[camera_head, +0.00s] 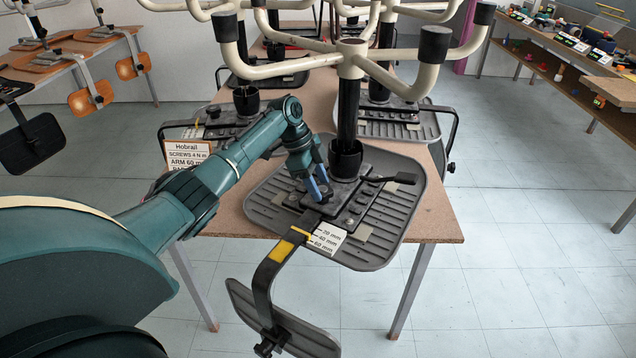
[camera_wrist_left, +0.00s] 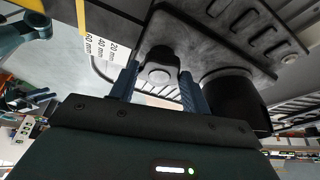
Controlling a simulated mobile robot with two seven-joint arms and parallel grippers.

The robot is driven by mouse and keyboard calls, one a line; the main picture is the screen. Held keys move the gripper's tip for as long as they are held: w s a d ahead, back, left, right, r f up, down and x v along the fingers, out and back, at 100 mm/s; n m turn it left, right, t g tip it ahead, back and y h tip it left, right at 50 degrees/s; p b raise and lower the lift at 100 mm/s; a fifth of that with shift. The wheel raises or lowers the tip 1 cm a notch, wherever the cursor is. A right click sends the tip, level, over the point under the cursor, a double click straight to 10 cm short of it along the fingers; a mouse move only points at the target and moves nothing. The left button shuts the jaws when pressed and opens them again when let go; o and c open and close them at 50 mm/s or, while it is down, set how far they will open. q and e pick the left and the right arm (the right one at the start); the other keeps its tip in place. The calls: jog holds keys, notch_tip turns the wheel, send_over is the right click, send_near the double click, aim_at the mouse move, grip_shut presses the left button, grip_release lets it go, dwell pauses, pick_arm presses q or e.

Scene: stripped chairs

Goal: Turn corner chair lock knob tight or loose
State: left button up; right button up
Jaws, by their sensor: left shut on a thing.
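The nearest upturned chair has a grey ribbed seat shell (camera_head: 404,200) lying on the wooden table, with a black mechanism plate on it. My left gripper (camera_head: 318,190) reaches down to this plate, left of the black column (camera_head: 348,115). In the left wrist view a black lock knob (camera_wrist_left: 160,66) with a round end sits between the two blue fingers of my left gripper (camera_wrist_left: 158,88), which is shut on it. In the head view the fingers mostly hide the knob. Whether the knob is tight or loose cannot be told. My right gripper is not in view.
A black armrest bar (camera_head: 268,280) with a yellow band hangs over the table's front edge, beside a white mm scale label (camera_head: 326,238). Cream chair legs (camera_head: 405,85) spread above. A black lever (camera_head: 392,179) lies right of the column. More upturned chairs stand behind. The right floor is clear.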

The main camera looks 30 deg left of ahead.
pick_arm(q)
jog(key=o, duration=1)
jog(key=v, duration=0.7)
jog(key=shift+r, duration=0.25)
jog(key=shift+s+a, duration=0.1)
